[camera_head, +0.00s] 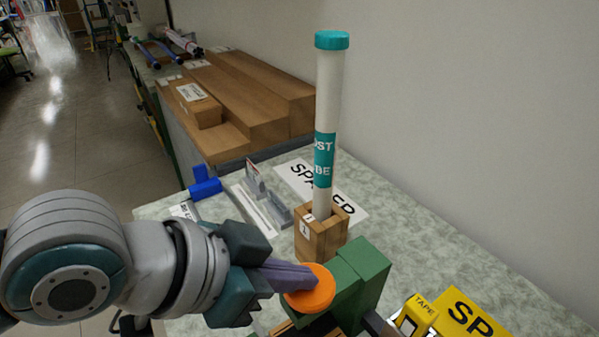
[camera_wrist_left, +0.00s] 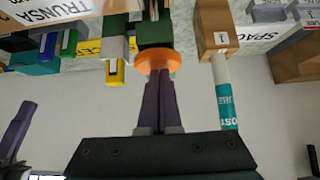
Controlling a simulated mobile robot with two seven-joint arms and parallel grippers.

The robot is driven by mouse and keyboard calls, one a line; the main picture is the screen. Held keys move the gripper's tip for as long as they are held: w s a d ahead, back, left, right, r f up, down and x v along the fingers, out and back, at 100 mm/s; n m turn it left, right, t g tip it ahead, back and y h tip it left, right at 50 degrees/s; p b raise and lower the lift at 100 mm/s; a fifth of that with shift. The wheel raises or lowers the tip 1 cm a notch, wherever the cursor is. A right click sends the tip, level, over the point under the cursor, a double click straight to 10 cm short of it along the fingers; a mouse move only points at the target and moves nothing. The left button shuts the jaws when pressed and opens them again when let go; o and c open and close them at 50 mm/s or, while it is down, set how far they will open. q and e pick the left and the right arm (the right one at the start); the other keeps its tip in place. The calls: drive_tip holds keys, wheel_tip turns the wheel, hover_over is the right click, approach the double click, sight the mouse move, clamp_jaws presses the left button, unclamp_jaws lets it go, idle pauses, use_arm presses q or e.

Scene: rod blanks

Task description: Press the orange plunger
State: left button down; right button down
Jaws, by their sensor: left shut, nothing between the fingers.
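The orange plunger (camera_head: 312,292) is a round orange disc beside a green block-shaped body (camera_head: 366,272) in the head view. It also shows in the left wrist view (camera_wrist_left: 158,57), at the tips of my fingers. My left gripper (camera_head: 306,281) comes in from the left, its purple fingers closed together with nothing between them. The fingertips overlap the orange disc and seem to touch it; I cannot tell how far it is pressed. In the left wrist view the shut fingers (camera_wrist_left: 157,72) reach the disc. My right gripper cannot be made out in the head view.
A white tube with teal cap (camera_head: 331,110) stands upright in a wooden block (camera_head: 321,236) just behind the plunger. A yellow tape box (camera_head: 416,314) lies to the right. Grey brackets (camera_head: 262,200) and a blue piece (camera_head: 205,184) lie behind. A wall bounds the right.

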use_arm(q)
drive_tip(key=shift+s+a+f, duration=0.15)
drive_tip(key=shift+a+f, duration=0.05)
drive_tip(key=shift+f, duration=0.05)
drive_tip(key=shift+d+r+p, duration=0.1)
drive_tip(key=shift+r+p, duration=0.25)
drive_tip(key=shift+p, duration=0.1)
wheel_tip(320, 180, up, 5)
drive_tip(key=p, duration=0.5)
drive_tip(key=v, duration=0.9)
drive_tip(key=shift+f+b, duration=0.2)
drive_tip(key=shift+b, duration=0.2)
drive_tip(key=shift+s, duration=0.1)
